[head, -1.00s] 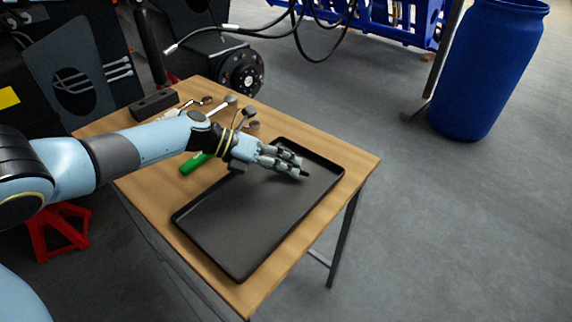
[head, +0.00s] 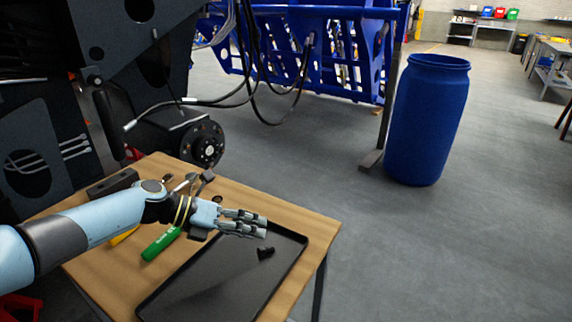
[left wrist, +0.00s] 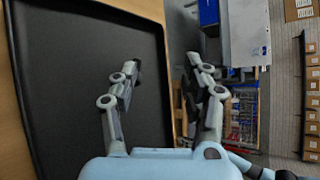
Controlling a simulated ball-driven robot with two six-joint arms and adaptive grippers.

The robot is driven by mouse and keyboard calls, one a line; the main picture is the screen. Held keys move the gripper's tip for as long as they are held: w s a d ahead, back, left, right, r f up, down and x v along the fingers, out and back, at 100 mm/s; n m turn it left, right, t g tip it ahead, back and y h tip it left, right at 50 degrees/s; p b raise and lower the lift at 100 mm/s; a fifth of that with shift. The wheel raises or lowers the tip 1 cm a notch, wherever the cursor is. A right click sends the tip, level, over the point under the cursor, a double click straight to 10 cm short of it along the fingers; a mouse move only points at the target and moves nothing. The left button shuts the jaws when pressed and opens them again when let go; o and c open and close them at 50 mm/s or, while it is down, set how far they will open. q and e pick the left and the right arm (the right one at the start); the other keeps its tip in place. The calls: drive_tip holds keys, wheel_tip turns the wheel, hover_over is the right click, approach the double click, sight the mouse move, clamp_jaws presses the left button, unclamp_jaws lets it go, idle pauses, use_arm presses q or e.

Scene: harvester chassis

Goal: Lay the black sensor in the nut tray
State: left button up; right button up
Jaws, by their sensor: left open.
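The black sensor (head: 265,253) is a small dark piece in the black nut tray (head: 180,296), near its right side, in the head view. It looks to lie on the tray floor. My left gripper (head: 262,227) is open and empty, just above and behind the sensor, with a gap between them. In the left wrist view the spread fingers (left wrist: 165,68) show over the tray's edge, with the tray (left wrist: 75,60) on the left. I cannot make out the sensor there. My right gripper is not in view.
The tray sits on a wooden table (head: 318,228). A green-handled tool (head: 161,243), other tools and a dark block (head: 112,184) lie on the table's left part. A blue barrel (head: 428,120) stands on the floor beyond. Black machinery rises behind the table.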

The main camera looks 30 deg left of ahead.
use_arm(q)
drive_tip(key=s+d+r+m+t+h+b, duration=0.1)
drive_tip(key=d+r+m+b, duration=0.3)
drive_tip(key=r, duration=0.7)
drive_tip(key=s+d+r+m+t+h+b, duration=0.1)
drive_tip(key=s+d+r+m+h+b, duration=0.1)
drive_tip(key=d+r+m+h+b, duration=0.2)
drive_tip(key=d+r+m, duration=0.3)
drive_tip(key=d+r, duration=0.1)
drive_tip(key=r, duration=0.2)
drive_tip(key=shift+d+r+m+t+b, duration=0.3)
drive_tip(key=shift+r+b, duration=0.1)
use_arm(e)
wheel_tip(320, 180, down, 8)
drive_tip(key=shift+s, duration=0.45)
